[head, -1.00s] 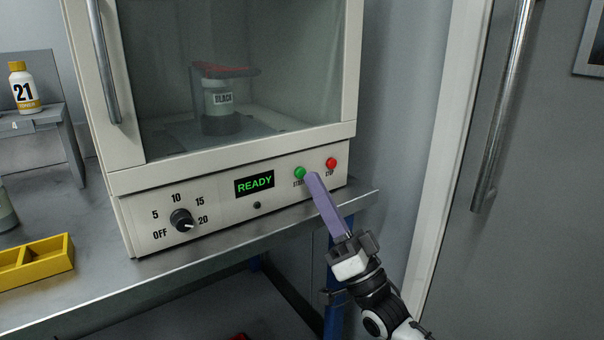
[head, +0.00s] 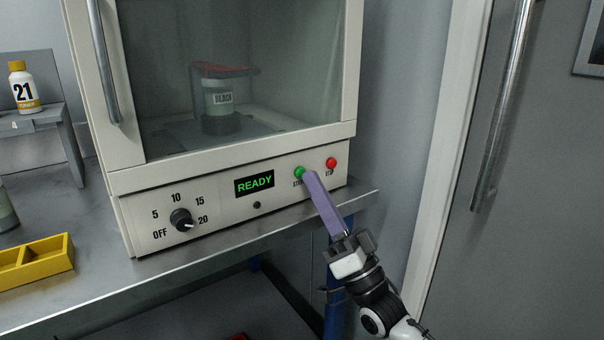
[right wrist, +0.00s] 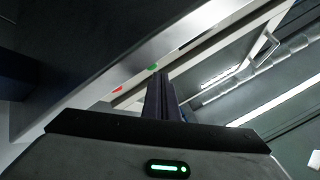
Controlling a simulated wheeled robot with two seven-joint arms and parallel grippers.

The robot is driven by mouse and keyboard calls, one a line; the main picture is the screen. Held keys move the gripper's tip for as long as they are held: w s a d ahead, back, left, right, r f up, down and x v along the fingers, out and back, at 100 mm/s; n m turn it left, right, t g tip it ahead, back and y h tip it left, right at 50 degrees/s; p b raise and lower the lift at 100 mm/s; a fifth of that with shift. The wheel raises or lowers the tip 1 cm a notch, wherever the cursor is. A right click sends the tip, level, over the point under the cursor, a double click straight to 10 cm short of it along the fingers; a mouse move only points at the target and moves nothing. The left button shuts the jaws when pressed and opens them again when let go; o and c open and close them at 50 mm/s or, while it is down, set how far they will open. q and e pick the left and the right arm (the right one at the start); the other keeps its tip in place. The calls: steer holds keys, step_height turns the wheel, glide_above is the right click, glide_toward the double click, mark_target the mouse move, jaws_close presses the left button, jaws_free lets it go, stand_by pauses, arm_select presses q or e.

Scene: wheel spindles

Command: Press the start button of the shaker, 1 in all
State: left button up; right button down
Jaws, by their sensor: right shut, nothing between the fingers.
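The shaker (head: 225,186) is a cream cabinet with a closed glass front; a jar labelled BLACK (head: 217,98) is clamped inside. Its panel has a green start button (head: 299,172), a red stop button (head: 331,163), a dial (head: 181,219) and a display (head: 254,184) reading READY. My right gripper (head: 309,176) is shut and empty, its purple fingers pointing up at the panel. Its tip is right beside the green button, to its lower right; I cannot tell whether they touch. In the right wrist view the fingertips (right wrist: 158,76) are close to the green button (right wrist: 154,67). My left gripper is not in view.
The shaker stands on a grey metal bench (head: 75,290). A grey door with a long handle (head: 500,110) is at the right.

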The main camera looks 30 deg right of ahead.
steer(key=shift+w, duration=0.65)
stand_by(0.6)
steer(key=shift+s, duration=0.1)
steer(key=shift+s+p, duration=0.3)
steer(key=shift+s, duration=0.5)
steer(key=s, duration=0.1)
steer(key=s+p, duration=0.1)
steer(key=s, duration=0.1)
steer(key=s+p, duration=0.1)
steer(key=s, duration=0.1)
steer(key=shift+d, duration=0.25)
stand_by(0.8)
